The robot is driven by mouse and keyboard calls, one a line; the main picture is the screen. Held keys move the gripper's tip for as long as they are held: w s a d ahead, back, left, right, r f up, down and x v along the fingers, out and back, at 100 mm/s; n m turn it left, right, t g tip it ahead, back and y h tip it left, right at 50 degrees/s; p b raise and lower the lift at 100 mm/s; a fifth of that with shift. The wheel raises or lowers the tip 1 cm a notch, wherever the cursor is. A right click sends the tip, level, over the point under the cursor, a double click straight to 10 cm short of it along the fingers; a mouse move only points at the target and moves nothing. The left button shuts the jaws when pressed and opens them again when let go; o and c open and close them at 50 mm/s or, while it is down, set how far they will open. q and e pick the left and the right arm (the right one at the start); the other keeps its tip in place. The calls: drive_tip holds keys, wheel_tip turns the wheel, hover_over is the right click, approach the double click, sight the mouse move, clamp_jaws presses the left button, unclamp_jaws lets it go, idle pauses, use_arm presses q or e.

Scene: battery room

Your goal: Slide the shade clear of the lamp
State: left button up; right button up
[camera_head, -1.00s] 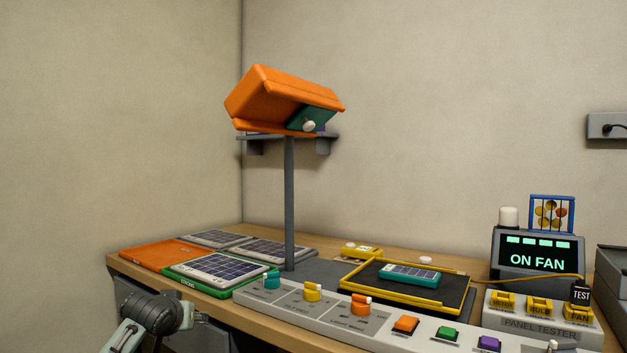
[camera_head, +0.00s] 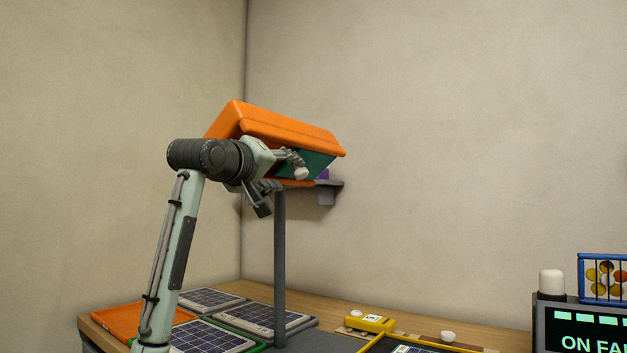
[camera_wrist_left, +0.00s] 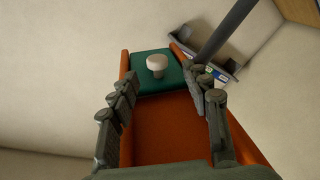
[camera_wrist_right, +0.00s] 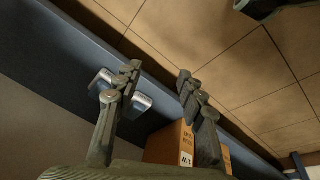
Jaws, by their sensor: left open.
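The lamp's orange hood (camera_head: 280,128) sits tilted on a grey post (camera_head: 279,270) above the bench. A teal panel (camera_head: 318,163), which looks like the shade, shows at the hood's open end with a white knob (camera_head: 301,173) on it. My left gripper (camera_head: 284,173) is beside the hood, its fingers apart close to the knob. In the left wrist view, the knob (camera_wrist_left: 156,64) stands on the teal panel (camera_wrist_left: 158,84), ahead of and between the open fingers (camera_wrist_left: 163,76); contact cannot be told. My right gripper (camera_wrist_right: 158,72) is open and empty, away from the lamp.
A grey wall shelf (camera_head: 328,191) is behind the lamp. Solar panels (camera_head: 262,317), a yellow meter (camera_head: 370,323) and a tester screen (camera_head: 585,330) are on the bench. The right wrist view shows a dark blue beam (camera_wrist_right: 60,55) and cardboard boxes (camera_wrist_right: 168,145).

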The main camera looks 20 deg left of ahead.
sight(299, 174)
use_arm(q)
drive_tip(key=shift+w+d, duration=0.2)
drive_tip(key=shift+w, duration=0.15)
drive_tip(key=shift+w+r, duration=0.1)
drive_tip(key=shift+w, duration=0.15)
drive_tip(key=w, duration=0.2)
drive_tip(key=w+p, duration=0.1)
drive_tip(key=w, duration=0.2)
drive_tip(key=shift+w+d+p, duration=0.3)
drive_tip(key=shift+d+p, duration=0.05)
drive_tip(key=shift+d, duration=0.05)
drive_tip(key=shift+w+d, duration=0.1)
drive_tip(key=shift+w, duration=0.35)
use_arm(e)
drive_tip(key=s+f, duration=0.4)
drive_tip(key=f, duration=0.2)
drive_tip(key=shift+s+d+f+g, duration=0.15)
drive_tip(key=shift+d+f+g, duration=0.05)
drive_tip(key=shift+d+g, duration=0.25)
use_arm(q)
clamp_jaws()
